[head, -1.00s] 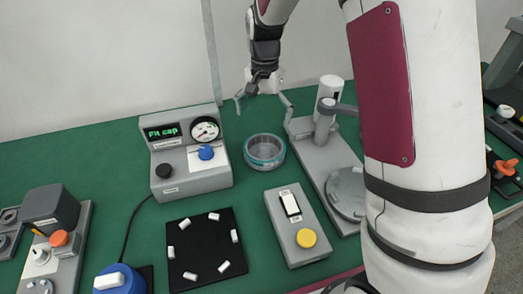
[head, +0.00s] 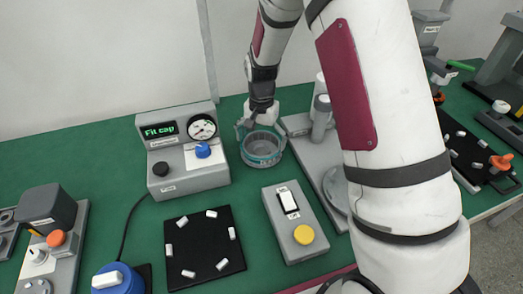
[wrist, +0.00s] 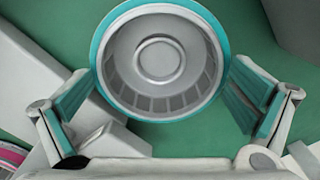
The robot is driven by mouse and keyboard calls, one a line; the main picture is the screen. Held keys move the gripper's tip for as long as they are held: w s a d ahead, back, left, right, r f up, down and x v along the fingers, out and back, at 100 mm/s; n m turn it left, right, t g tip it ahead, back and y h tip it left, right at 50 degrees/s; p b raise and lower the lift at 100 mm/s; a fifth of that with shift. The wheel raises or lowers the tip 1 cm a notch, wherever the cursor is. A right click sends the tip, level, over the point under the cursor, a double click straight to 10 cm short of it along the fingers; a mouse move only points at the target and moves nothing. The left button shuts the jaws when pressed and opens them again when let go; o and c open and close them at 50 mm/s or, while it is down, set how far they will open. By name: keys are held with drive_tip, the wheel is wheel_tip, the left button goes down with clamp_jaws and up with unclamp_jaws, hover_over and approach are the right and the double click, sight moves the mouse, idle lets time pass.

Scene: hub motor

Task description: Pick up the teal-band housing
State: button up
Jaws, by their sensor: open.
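The teal-band housing (head: 262,149) is a round grey open cup with a teal band, standing on the green table right of the display box. In the wrist view the housing (wrist: 158,100) is seen from above, with its ribbed inner wall and raised centre ring. My gripper (head: 262,128) is open and low over the housing in the head view. In the wrist view my gripper (wrist: 160,110) has one teal-padded finger on each side of the housing's near part. A gap shows at the left pad; the right pad is very close to the rim, and I cannot tell whether it touches.
The grey box with the "Fit cap" display (head: 188,155) stands close on the left. A grey press stand (head: 312,150) stands close on the right, partly behind my arm. A switch box with a yellow button (head: 295,222) and a black mat with white pieces (head: 204,248) lie in front.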

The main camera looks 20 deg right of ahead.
sight(262, 150)
drive_tip(key=c, duration=1.3)
drive_tip(key=shift+c, duration=0.5)
drive_tip(key=shift+r, duration=0.1)
drive_tip(key=shift+r, duration=0.25)
drive_tip(key=c, duration=0.4)
drive_tip(key=shift+r, duration=0.55)
clamp_jaws()
wheel_tip(262, 150, up, 8)
drive_tip(key=shift+r, duration=0.15)
